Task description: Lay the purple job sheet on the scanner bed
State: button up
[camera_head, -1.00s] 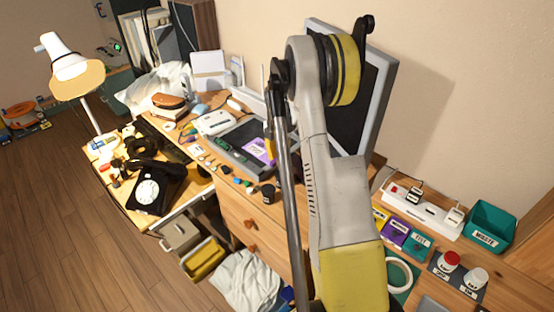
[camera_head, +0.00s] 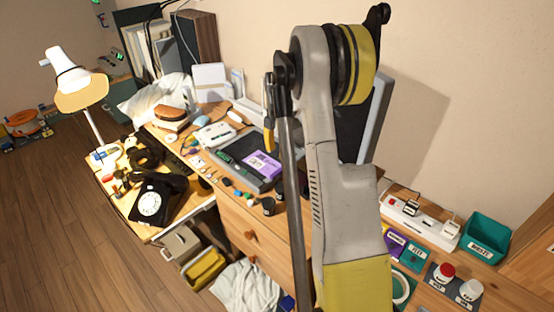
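The purple job sheet (camera_head: 262,164), with a white label, lies on the dark, grey-rimmed scanner bed (camera_head: 232,143) on the wooden desk, towards its right part. Small green pieces also show on the bed, left of the sheet. My gripper (camera_head: 268,138) shows only as a thin yellow and dark part beside my arm, above and behind the sheet in the picture. A gap shows between this part and the sheet. The rest of the gripper is hidden behind my arm, so its opening does not show.
A black dial phone (camera_head: 153,197) and a lamp (camera_head: 78,84) stand at left. Small coloured objects crowd the desk's front edge. A large screen (camera_head: 377,125) stands behind my arm. A power strip (camera_head: 420,222) and a teal bin (camera_head: 487,238) are at right.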

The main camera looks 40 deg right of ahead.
jog(key=s+a+r+m+t, duration=0.1)
jog(key=s+a+r+m, duration=0.15)
jog(key=a+r, duration=0.4)
jog(key=s+a+r+m+t+h, duration=0.1)
jog(key=a+r+m, duration=0.2)
jog(key=a+r, duration=0.3)
jog(key=s+a+r+m+t, duration=0.1)
jog(key=s+a+r+m, duration=0.2)
jog(key=a, duration=0.5)
jog(key=s+a+m+t+y, duration=0.1)
jog(key=s+a+m+t, duration=0.3)
jog(key=s+a+m, duration=0.6)
jog(key=s+a, duration=0.3)
jog(key=a, duration=0.1)
jog(key=shift+s+r, duration=0.2)
jog(key=shift+r, duration=0.2)
jog(key=shift+c, duration=0.5)
